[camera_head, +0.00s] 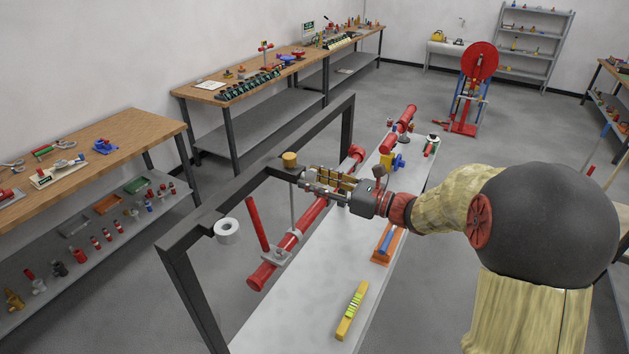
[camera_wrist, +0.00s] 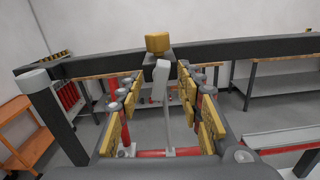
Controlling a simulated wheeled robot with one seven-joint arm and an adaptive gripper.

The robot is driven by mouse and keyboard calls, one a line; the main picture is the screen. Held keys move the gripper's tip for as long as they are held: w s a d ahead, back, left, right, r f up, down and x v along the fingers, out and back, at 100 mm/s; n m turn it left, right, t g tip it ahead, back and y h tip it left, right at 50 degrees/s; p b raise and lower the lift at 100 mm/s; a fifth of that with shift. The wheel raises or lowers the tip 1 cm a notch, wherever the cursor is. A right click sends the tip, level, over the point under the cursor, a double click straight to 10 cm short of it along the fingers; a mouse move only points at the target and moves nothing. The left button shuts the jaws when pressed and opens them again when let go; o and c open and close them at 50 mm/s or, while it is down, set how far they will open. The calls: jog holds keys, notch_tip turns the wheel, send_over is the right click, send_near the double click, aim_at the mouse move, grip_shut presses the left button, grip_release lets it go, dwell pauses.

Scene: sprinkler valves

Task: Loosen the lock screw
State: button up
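A yellow knob-like piece (camera_head: 289,159) sits on the dark beam of the frame; it also shows in the wrist view (camera_wrist: 157,43). Below it a light grey piece with a rounded top (camera_wrist: 162,75) hangs down towards the red pipe (camera_head: 305,218). I cannot tell for sure which part is the lock screw. My gripper (camera_head: 308,186) is beside the beam, just below and right of the yellow piece. In the wrist view its yellow-padded fingers (camera_wrist: 158,88) stand wide apart, with the grey piece visible between them. I see no contact with either finger.
The dark metal frame (camera_head: 200,217) stands close to my gripper. A white ring-shaped piece (camera_head: 227,231) is at its left. A long pale bench (camera_head: 300,320) runs below, with a yellow level (camera_head: 352,311) and an orange tray (camera_head: 387,246). A wooden workbench (camera_head: 90,150) stands left.

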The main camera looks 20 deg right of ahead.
aim_at(315, 180)
jog(key=shift+p+v, duration=0.45)
jog(key=shift+v, duration=2.45)
jog(key=shift+r, duration=0.1)
jog(key=shift+c, duration=0.6)
